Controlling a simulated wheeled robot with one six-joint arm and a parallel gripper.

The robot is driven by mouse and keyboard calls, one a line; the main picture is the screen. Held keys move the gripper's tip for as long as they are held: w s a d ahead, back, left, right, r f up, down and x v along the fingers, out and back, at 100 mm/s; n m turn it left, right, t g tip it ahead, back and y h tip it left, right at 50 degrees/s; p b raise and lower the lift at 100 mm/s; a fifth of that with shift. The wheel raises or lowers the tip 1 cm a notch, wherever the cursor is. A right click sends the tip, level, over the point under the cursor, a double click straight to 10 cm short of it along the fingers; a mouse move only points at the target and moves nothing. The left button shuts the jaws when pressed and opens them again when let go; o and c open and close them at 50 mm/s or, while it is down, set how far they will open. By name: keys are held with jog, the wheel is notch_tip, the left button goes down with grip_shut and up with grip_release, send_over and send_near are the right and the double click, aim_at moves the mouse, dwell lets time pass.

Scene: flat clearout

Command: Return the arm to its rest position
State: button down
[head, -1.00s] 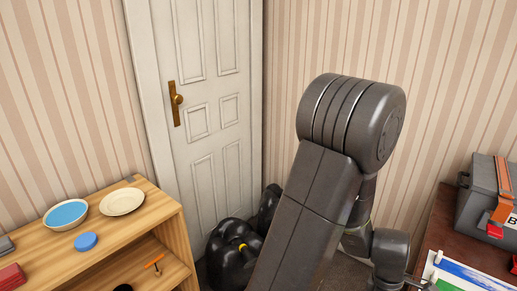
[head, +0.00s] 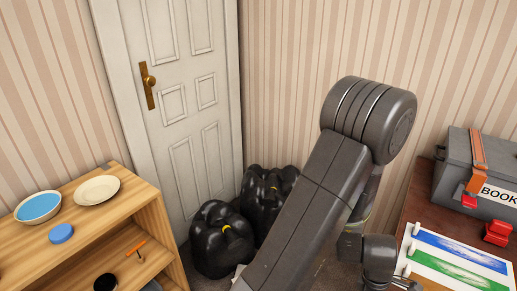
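My arm (head: 318,190) rises from the bottom edge of the head view, bends at a thick dark joint near the middle right, and comes back down. Its wrist (head: 379,258) is low, beside the left edge of the dark red-brown table. Only a small dark part of my gripper (head: 404,284) shows at the bottom edge. Its fingertips are cut off, so I cannot tell whether it is open or holds anything.
A wooden shelf (head: 150,212) at left holds a blue-filled bowl (head: 38,207), a cream plate (head: 97,190) and a blue disc (head: 61,233). Black bags (head: 222,240) lie by the door (head: 190,110). The table (head: 424,205) bears a grey box (head: 455,170) and pictures (head: 458,252).

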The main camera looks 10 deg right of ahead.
jog(key=shift+w+a, duration=0.6)
jog(key=shift+a, duration=0.05)
jog(key=shift+s+d, duration=0.1)
notch_tip(320, 180, up, 8)
jog(key=w+a+p, duration=0.1)
jog(key=w+a, duration=0.1)
notch_tip(320, 180, down, 10)
jog(key=s+d+r+b, duration=0.1)
jog(key=s+b, duration=0.1)
jog(key=w+a+b, duration=0.1)
jog(key=w+a, duration=1)
jog(key=w, duration=0.2)
jog(key=w+a, duration=1.1)
jog(key=w, duration=0.3)
jog(key=shift+w+a+b, duration=0.2)
jog(key=shift+a+b, duration=0.15)
jog(key=shift+b, duration=0.05)
